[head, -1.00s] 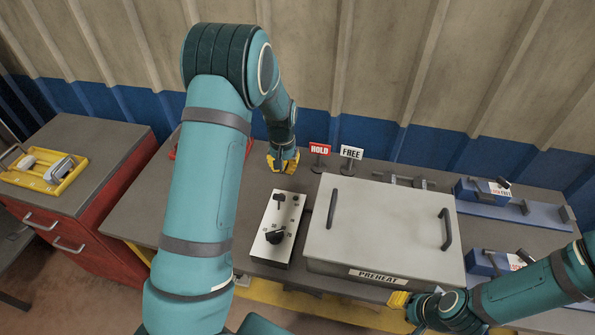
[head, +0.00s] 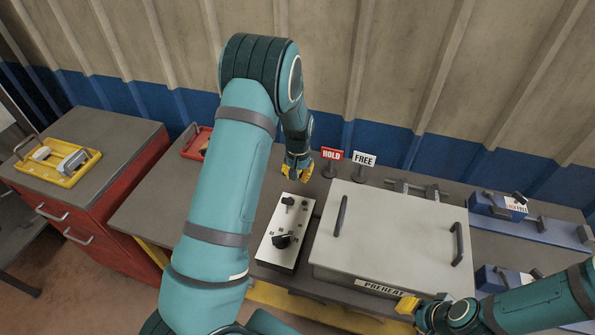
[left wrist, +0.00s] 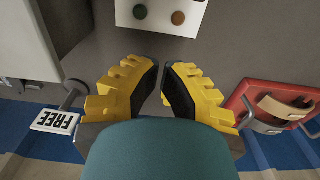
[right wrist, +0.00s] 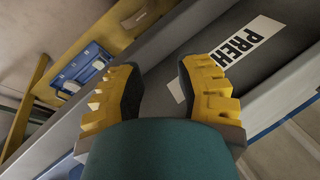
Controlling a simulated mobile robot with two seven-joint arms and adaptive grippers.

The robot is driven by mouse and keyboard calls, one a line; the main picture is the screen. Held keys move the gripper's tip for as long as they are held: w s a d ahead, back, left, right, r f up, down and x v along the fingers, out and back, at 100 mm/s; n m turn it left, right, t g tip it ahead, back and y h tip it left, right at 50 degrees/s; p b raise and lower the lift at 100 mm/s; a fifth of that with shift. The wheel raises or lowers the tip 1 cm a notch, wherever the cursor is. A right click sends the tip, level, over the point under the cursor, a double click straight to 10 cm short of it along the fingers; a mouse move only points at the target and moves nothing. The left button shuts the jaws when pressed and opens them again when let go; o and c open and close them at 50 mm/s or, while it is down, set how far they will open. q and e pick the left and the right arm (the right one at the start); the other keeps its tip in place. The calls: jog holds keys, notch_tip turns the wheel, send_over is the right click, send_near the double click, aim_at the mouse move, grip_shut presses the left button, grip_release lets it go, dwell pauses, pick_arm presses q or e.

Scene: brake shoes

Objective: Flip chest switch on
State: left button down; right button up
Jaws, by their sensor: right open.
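A pale control box (head: 272,256) stands just left of the white lidded chest (head: 395,235) marked PREHEAT. On its top are a large black knob (head: 282,241) and a smaller black switch (head: 288,201); I cannot read their labels. My left gripper (head: 296,174) points down just beyond the box's far end, touching nothing visible. My right gripper (head: 407,304) is open and empty by the chest's front edge.
HOLD (head: 332,155) and FREE (head: 364,159) signs stand behind the chest. A red tray (head: 190,147) lies at the back left, partly behind my left arm. Blue fixtures (head: 495,204) are at the right. A yellow tray (head: 60,173) sits on the red cabinet.

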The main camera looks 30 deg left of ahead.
aim_at(287, 206)
pick_arm(q)
notch_tip(287, 206, down, 6)
jog(key=shift+r, duration=0.2)
jog(key=s, duration=0.2)
jog(key=s+r, duration=0.1)
jog(key=shift+s+d+p, duration=0.1)
jog(key=shift+d+p, duration=0.25)
jog(key=shift+p, duration=0.05)
jog(key=shift+s, duration=0.15)
